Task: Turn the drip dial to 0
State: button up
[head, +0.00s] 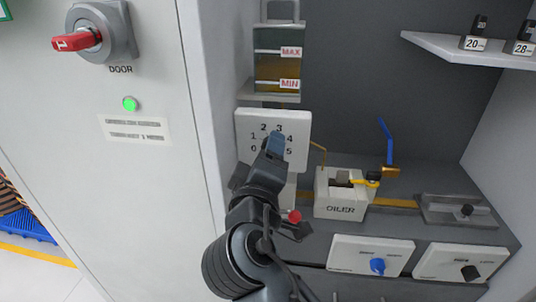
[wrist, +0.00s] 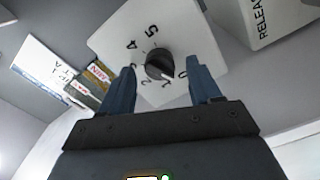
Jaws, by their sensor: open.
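The drip dial is a small round dark knob (wrist: 159,66) on a white plate (head: 298,122) numbered 0 to 5. In the head view my arm hides the knob, while several numbers show around the blue fingers. In the wrist view the white dial plate (wrist: 105,35) looks turned over, with 5 at the top. A pale mark on the knob points toward the lower right, near the low numbers; I cannot tell the exact one. My gripper (head: 275,146) is open in front of the plate. In the wrist view its fingers (wrist: 162,82) stand on either side of the knob, apparently apart from it.
A MAX/MIN sight glass (head: 278,70) is above the plate. A red knob (head: 295,216) lies just below, near my wrist. The oiler box (head: 340,205) stands to the right, with blue-knob (head: 377,266) and black-knob (head: 470,272) panels below. A shelf (head: 460,48) juts out upper right.

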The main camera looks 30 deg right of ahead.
jog(key=b+v, duration=0.1)
jog(key=v, duration=0.6)
dwell(0.3)
jog(key=s+f+n+y, duration=0.1)
jog(key=s+f+y, duration=0.8)
jog(key=s+f, duration=0.65)
jog(key=s+d+r+m, duration=0.1)
jog(key=s+d+m, duration=0.1)
jog(key=s, duration=0.7)
jog(key=s+d+r+m+y, duration=0.1)
jog(key=s+d+r+m, duration=0.1)
jog(key=s, duration=0.7)
jog(key=d+m, duration=0.1)
jog(key=m, duration=0.1)
jog(key=shift+s+m+y, duration=0.3)
jog(key=shift+m, duration=0.1)
jog(key=shift+r, duration=0.1)
